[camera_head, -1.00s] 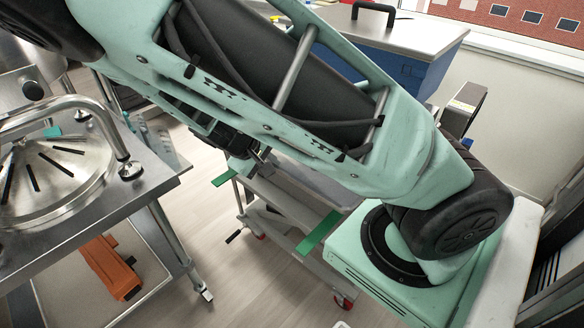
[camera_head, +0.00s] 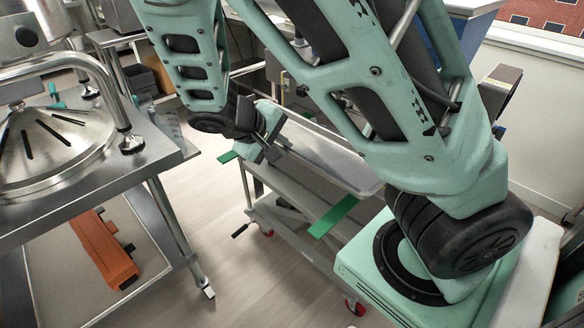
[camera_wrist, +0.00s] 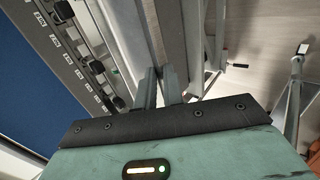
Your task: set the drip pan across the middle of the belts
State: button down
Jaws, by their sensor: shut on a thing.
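The drip pan (camera_head: 330,160) is a long, shallow, light-grey metal tray above the wheeled cart in the head view. My arm partly covers it. My gripper (camera_head: 274,146) is at its left side, shut on its edge. In the wrist view the gripper's fingers (camera_wrist: 161,86) are close together at a grey metal edge; the exact grip is hard to make out. Two green strips, probably belt ends, show at the cart: one in front (camera_head: 333,215) and one at the left (camera_head: 228,156). The middle of the belts is hidden, and I cannot tell whether the pan touches them.
A grey cart frame (camera_head: 290,205) on red casters stands below the pan. A steel table (camera_head: 95,215) with a round slotted lid is at the left, an orange object (camera_head: 103,248) on its lower shelf. Floor (camera_head: 215,215) is open between. A control panel (camera_wrist: 80,50) is close in the wrist view.

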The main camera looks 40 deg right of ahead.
notch_tip(320, 180, down, 6)
jog(key=shift+f, duration=0.2)
jog(key=c, duration=1.5)
grip_release()
jog(key=v, duration=1.2)
jog(key=s+a+r+n+y, duration=0.1)
jog(key=s+a+n+y, duration=0.1)
jog(key=s+a+y, duration=0.1)
jog(key=s+a+r+n+y, duration=0.1)
jog(key=s+a+n+y, duration=0.1)
jog(key=s+a, duration=0.4)
jog(key=s+a+r+n+y, duration=0.1)
jog(key=s+a+n+y, duration=0.2)
jog(key=s, duration=0.5)
jog(key=shift+s+a+y, duration=0.15)
jog(key=shift+a+y, duration=0.45)
jog(key=shift+a, duration=0.4)
